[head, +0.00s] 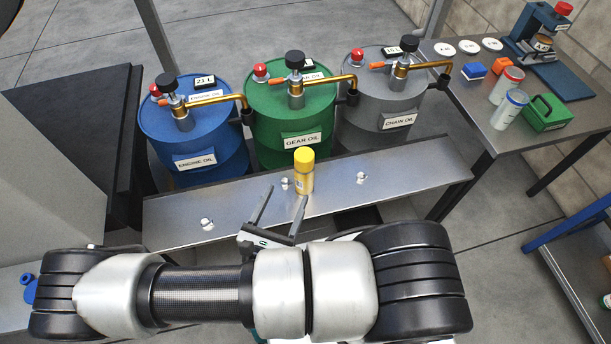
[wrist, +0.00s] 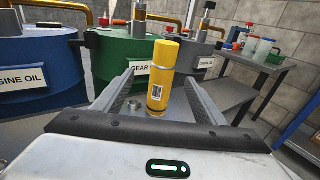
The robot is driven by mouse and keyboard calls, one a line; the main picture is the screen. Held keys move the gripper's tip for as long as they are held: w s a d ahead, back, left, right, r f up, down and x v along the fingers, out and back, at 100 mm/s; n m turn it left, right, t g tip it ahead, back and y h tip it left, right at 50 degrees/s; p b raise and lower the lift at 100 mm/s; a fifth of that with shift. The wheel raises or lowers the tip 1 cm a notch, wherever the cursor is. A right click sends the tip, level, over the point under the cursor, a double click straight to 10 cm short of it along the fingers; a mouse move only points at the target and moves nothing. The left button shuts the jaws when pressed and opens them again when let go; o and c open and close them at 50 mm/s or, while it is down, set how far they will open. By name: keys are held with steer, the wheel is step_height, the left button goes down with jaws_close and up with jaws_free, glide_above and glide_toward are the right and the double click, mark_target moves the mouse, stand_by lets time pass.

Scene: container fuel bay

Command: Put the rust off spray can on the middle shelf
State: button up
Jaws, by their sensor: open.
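A yellow spray can (head: 304,172) stands upright on the metal bench in front of the green drum; in the wrist view the can (wrist: 162,78) shows a barcode label, but its name is not readable. My gripper (head: 288,193) is open and empty, low over the bench on the near side of the can. In the wrist view its two fingers lie left and right of the can, with the can showing between them; whether it is within their reach I cannot tell. A blue-framed rack (head: 575,238) is cut off at the right edge; its middle shelf cannot be made out.
The metal bench (head: 410,167) carries small silver fittings. A side table (head: 455,103) at right holds jars, a green box and a blue device.

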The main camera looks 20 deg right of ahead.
mark_target(299, 172)
steer(key=b+x, duration=0.1)
steer(key=x, duration=1)
steer(key=shift+d+b, duration=0.25)
steer(key=shift+b, duration=0.15)
steer(key=x, duration=0.2)
steer(key=b+x, duration=0.1)
steer(key=x, duration=0.2)
steer(key=shift+s+d+r, duration=0.1)
steer(key=shift+d+r, duration=0.05)
steer(key=shift+d, duration=0.25)
jaws_close()
